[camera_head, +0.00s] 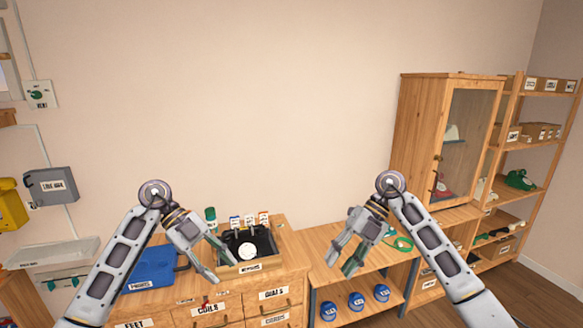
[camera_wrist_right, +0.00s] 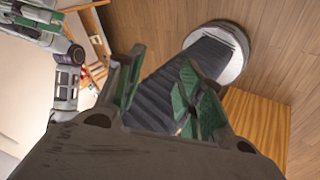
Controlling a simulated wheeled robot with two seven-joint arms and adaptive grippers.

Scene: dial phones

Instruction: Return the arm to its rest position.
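My left gripper (camera_head: 222,262) hangs over the wooden drawer cabinet, its fingers pointing down and right beside an open box. Its fingers look apart, with nothing seen between them. My right gripper (camera_head: 342,266) hangs in front of the wooden bench, fingers pointing down and left. In the right wrist view its green-padded fingers (camera_wrist_right: 158,98) stand wide apart with nothing held between them. Both arms are bent and raised in roughly mirrored poses, clear of the furniture as far as I can see.
The drawer cabinet (camera_head: 243,302) carries a blue box (camera_head: 150,268) and an open box (camera_head: 248,268) holding a dark item with a white disc. A green cord (camera_head: 402,243) lies on the bench (camera_head: 322,244). A glass-door cabinet (camera_head: 408,130) and shelves stand right. Blue containers (camera_head: 356,301) sit below.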

